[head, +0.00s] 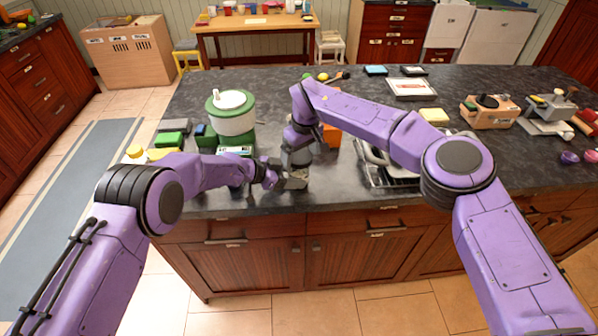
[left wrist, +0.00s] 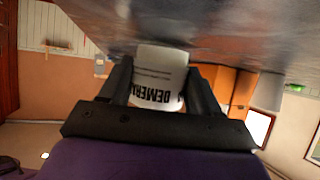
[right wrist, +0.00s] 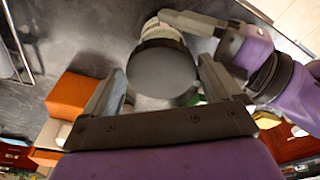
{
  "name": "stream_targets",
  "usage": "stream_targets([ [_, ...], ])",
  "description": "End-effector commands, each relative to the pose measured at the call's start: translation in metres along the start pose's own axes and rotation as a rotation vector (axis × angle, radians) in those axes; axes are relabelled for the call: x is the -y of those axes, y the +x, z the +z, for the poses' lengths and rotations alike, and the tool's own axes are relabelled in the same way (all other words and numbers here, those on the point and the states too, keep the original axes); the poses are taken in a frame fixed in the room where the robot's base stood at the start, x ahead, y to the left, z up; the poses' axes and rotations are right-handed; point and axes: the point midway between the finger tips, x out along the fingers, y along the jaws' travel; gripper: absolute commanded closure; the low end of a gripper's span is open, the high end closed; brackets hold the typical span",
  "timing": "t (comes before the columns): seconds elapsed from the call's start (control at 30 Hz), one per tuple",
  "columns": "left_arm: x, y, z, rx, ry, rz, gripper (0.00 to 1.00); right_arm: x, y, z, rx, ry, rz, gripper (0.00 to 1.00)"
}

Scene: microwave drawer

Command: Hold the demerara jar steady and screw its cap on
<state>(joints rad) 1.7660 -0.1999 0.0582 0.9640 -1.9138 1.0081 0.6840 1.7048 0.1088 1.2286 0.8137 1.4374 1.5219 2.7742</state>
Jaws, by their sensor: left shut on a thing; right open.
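The demerara jar (left wrist: 158,82) has a white label with dark lettering and is gripped between the fingers of my left gripper (left wrist: 160,90). In the head view my left gripper (head: 290,182) holds it at the front edge of the counter. A flat grey round cap (right wrist: 162,72) shows end-on over the jar in the right wrist view. My right gripper (right wrist: 165,88) is open above the jar, its fingers on either side of the cap with visible gaps. I cannot tell how tightly the cap sits on the jar. The right gripper and arm hide much of the jar in the head view.
An orange box (right wrist: 75,97) stands close beside the jar. A green and white canister (head: 232,112) stands to the left, and a metal rack (head: 375,178) lies to the right.

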Motion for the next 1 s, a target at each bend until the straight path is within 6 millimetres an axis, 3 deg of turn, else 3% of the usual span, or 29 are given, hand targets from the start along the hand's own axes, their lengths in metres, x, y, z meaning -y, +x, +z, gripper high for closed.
stream_targets([
  [0.17, 0.000, 0.001, -0.001, -0.001, 0.000, 0.001, 0.92, 0.002, -0.006, -0.001, -0.001, -0.003, -0.004, 0.05],
  [0.63, 0.000, 0.001, -0.001, -0.001, 0.000, 0.001, 0.92, 0.002, -0.048, -0.008, 0.000, -0.003, -0.003, 0.05],
  [1.0, 0.000, 0.000, -0.001, -0.001, 0.000, 0.000, 0.92, 0.001, -0.050, -0.008, 0.000, -0.003, -0.002, 0.05],
])
